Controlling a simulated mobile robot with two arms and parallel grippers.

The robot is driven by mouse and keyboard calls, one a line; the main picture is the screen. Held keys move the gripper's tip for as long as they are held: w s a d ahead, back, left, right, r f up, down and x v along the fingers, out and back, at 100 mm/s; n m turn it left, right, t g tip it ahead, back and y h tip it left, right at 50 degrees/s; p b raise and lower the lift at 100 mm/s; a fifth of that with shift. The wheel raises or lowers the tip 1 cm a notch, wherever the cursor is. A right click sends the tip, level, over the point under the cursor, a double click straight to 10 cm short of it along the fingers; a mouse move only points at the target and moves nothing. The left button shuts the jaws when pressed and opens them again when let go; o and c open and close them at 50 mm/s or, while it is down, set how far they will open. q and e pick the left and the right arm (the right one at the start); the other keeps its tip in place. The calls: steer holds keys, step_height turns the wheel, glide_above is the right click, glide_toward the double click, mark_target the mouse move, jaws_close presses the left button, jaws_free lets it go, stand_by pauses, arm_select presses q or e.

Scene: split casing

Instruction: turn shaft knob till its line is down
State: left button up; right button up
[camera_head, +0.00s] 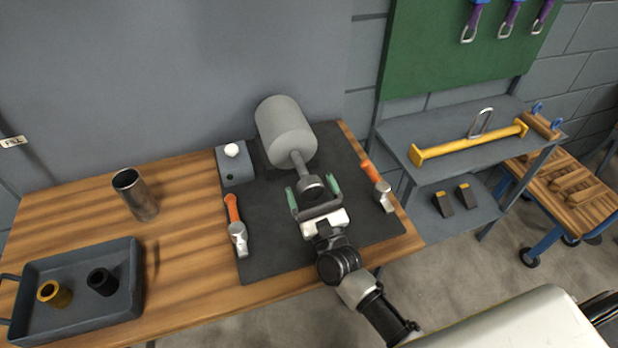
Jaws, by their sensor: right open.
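The casing (285,131) is a grey cylinder lying at the back of a dark mat, with a thin shaft (300,164) pointing toward me. At the shaft's near end is a dark round knob (312,186). My right gripper (314,192) is open, with its green-padded fingers on either side of the knob. I cannot tell whether the fingers touch it. The knob's line cannot be made out at this size. My left gripper is not in view.
Hammers with orange handles lie on the mat, left (235,225) and right (377,187) of my gripper. A grey box with a white button (232,150) stands beside the casing. A steel cup (136,194) and a tray (125,315) with two rings are on the left.

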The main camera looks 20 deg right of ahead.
steer(key=shift+x, duration=0.85)
steer(key=shift+c, duration=0.3)
steer(key=c, duration=0.9)
steer(key=shift+o, duration=0.2)
